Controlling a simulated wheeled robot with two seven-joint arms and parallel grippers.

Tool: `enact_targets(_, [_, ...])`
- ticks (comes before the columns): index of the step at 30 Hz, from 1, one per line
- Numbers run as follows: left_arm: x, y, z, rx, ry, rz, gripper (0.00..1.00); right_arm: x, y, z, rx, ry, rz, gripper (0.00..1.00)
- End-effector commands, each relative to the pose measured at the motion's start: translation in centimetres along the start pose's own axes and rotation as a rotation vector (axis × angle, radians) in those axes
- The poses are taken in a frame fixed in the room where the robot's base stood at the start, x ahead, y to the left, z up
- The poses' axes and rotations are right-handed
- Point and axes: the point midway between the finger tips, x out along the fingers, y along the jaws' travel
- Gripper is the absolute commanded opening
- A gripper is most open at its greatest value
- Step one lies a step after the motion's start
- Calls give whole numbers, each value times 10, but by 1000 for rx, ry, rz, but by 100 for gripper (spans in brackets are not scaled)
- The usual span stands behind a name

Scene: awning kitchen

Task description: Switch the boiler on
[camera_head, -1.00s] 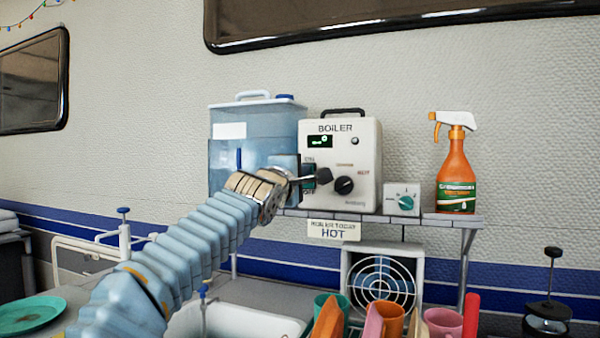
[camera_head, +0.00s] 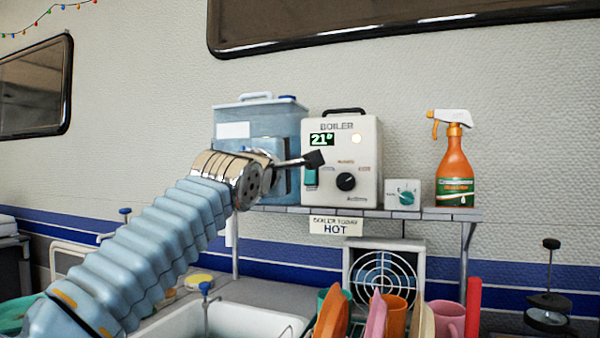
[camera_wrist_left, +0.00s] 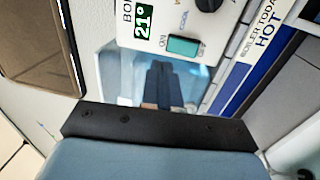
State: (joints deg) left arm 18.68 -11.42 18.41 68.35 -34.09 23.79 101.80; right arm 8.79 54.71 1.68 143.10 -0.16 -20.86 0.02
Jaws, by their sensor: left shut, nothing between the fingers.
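The boiler (camera_head: 362,160) is a white box with a black handle on the shelf. The switch also shows in the left wrist view (camera_wrist_left: 184,46), beside the word ON. A black knob (camera_head: 346,181) is right of it. My left gripper (camera_head: 314,159) is shut and empty, just in front of the boiler above the switch; contact cannot be told. My right gripper is out of view.
A blue water tank (camera_head: 262,115) stands left of the boiler. A sign (camera_head: 336,226) reads HOT. Below are a sink, a fan (camera_head: 385,270) and a rack of dishes.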

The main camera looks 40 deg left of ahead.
Motion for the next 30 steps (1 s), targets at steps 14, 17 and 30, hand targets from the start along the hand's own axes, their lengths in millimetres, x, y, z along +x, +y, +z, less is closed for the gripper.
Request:
enact_targets(14, [-44,13,1,-1,-1,1,0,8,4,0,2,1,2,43])
enact_targets(17, [-44,13,1,-1,-1,1,0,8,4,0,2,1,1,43])
enact_targets(30, [-44,14,1,-1,-1,2,0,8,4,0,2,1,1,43])
